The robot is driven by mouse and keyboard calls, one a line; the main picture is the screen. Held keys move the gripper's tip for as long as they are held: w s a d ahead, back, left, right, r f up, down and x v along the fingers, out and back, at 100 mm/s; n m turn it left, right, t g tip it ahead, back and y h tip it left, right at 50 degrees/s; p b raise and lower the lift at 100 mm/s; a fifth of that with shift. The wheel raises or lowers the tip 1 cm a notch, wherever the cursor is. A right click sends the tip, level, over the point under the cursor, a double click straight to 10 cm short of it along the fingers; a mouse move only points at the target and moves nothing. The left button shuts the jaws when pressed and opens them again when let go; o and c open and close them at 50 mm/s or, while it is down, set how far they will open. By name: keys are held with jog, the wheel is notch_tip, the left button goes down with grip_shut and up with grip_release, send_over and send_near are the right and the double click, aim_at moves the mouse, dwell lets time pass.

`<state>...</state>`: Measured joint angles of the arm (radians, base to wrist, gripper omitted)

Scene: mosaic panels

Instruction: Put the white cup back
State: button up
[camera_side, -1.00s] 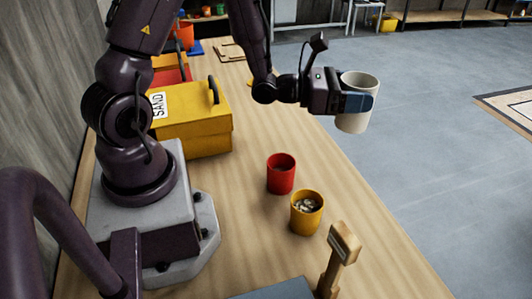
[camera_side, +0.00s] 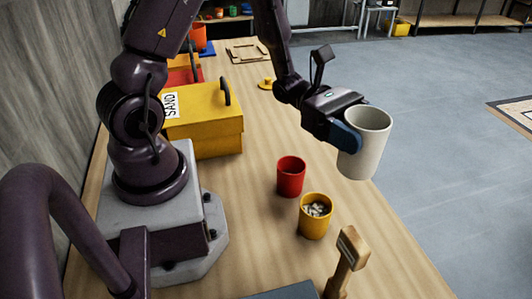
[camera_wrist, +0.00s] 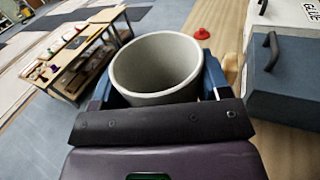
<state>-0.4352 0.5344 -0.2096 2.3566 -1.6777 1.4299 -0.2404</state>
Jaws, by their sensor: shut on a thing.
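The white cup (camera_side: 368,143) is held upright in my gripper (camera_side: 345,137), off the right edge of the wooden table in the side view. The blue fingers are shut on its side, and the near finger hides part of the cup. In the wrist view the white cup (camera_wrist: 158,68) shows its open rim and looks empty. My gripper (camera_wrist: 157,90) has a blue finger on each side of it there.
A red cup (camera_side: 290,177) and a yellow cup (camera_side: 315,217) with small pale pieces stand on the table (camera_side: 262,140). A yellow SAND box (camera_side: 208,125) is behind them. A wooden-handled tool (camera_side: 347,262) stands at the front. A blue-grey box (camera_wrist: 285,85) shows in the wrist view.

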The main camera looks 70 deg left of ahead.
jog(key=s+a+f+m+g, duration=0.3)
jog(key=s+f+m+g, duration=0.4)
jog(key=s+m+g, duration=0.5)
jog(key=s+a+f+m+g+y, duration=0.2)
jog(key=s+a+m+g+y, duration=0.25)
jog(key=a+g+y, duration=0.55)
jog(key=w+a+r+m+t+y, duration=0.2)
jog(key=a+m+y, duration=0.65)
jog(key=y, duration=0.25)
jog(key=w+a+r+m+t+y, duration=0.2)
jog(key=a+m+t+y, duration=0.1)
jog(key=a+m+y, duration=0.6)
jog(key=w+f+m+t+y, duration=0.2)
jog(key=w+f+m+t, duration=0.3)
jog(key=m+t, duration=0.7)
jog(key=shift+w+f+t, duration=0.15)
jog(key=shift+w+t, duration=0.2)
jog(key=shift+t, duration=2.95)
